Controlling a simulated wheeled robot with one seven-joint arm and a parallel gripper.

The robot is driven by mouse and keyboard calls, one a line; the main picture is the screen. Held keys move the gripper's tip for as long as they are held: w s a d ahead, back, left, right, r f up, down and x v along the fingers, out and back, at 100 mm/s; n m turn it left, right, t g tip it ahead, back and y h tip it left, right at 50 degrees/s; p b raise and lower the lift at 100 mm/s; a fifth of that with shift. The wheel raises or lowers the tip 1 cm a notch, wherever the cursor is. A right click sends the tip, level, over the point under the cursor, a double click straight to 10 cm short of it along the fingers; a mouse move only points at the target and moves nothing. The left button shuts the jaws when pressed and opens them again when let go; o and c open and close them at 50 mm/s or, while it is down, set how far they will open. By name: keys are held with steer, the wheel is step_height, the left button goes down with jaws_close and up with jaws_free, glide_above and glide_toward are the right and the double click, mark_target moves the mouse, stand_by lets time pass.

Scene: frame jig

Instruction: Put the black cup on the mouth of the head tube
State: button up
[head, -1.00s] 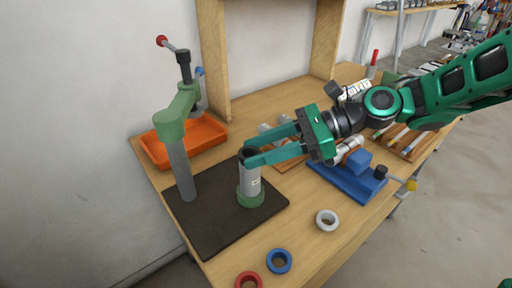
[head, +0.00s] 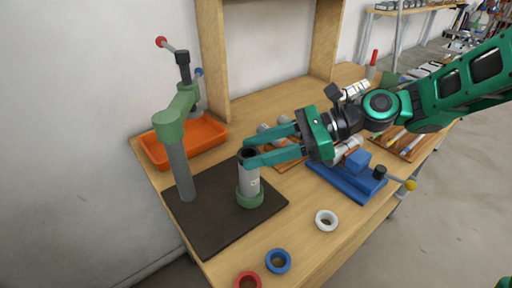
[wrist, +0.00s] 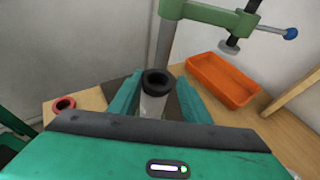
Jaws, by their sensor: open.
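The head tube (head: 249,182) is a grey upright tube standing in a green round base on the dark mat. The black cup (head: 247,153) sits on its top mouth and looks level; in the wrist view the cup (wrist: 158,80) shows as a thick black ring with a dark hole, over the pale tube (wrist: 152,105). My gripper (head: 248,153) is open, its two green fingers on either side of the cup. In the wrist view a gap shows between the cup and the fingers. The seat under the cup's rim is partly hidden.
A green press (head: 177,125) on a grey post stands left of the tube, with an orange tray (head: 205,139) behind. Red (head: 248,281), blue (head: 278,261) and white (head: 326,220) rings lie in front. A blue vise (head: 345,180) stands to the right, under my arm.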

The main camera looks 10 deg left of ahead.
steer(key=shift+s+f, duration=0.35)
steer(key=shift+f, duration=0.25)
steer(key=shift+r, duration=0.25)
steer(key=r+v, duration=0.1)
steer(key=v, duration=1.1)
steer(key=shift+w, duration=0.15)
steer(key=shift+a, duration=0.1)
